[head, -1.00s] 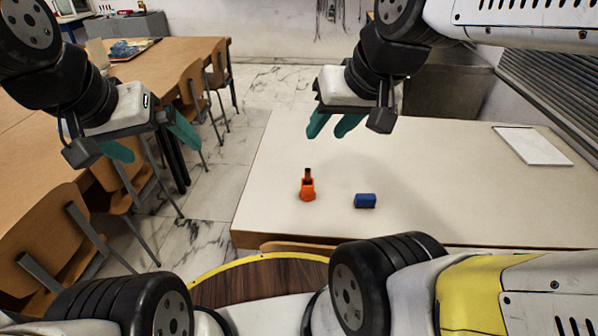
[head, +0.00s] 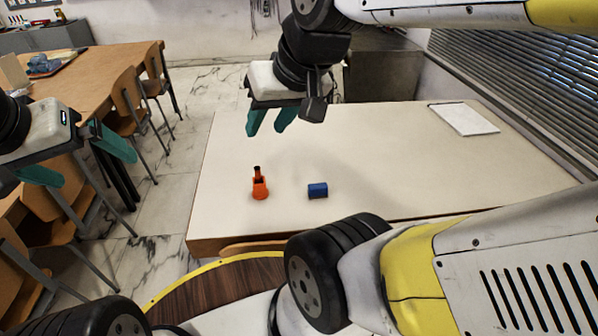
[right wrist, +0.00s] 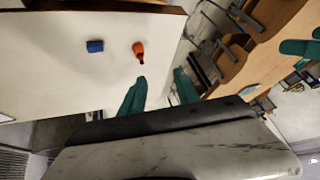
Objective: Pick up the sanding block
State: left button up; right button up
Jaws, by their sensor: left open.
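A small blue block (head: 318,191), which I take as the sanding block, lies on the pale table (head: 380,150) near its front edge. It also shows in the right wrist view (right wrist: 95,46). My right gripper (head: 269,131) is open and empty above the table, up and to the left of the block in the head view. In the right wrist view its two teal fingers (right wrist: 160,92) stand apart with nothing between them. My left gripper (head: 92,172) is open and empty, left of the table and far from the block.
An orange object with a dark top (head: 260,186) stands upright just left of the block; it also shows in the right wrist view (right wrist: 139,50). A white flat panel (head: 464,119) lies at the table's far right. Wooden chairs (head: 128,102) line another table at left.

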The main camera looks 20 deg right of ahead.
aim_at(316, 191)
jog(key=i+j+z, duration=0.1)
jog(key=z, duration=0.8)
jog(key=i+j, duration=0.05)
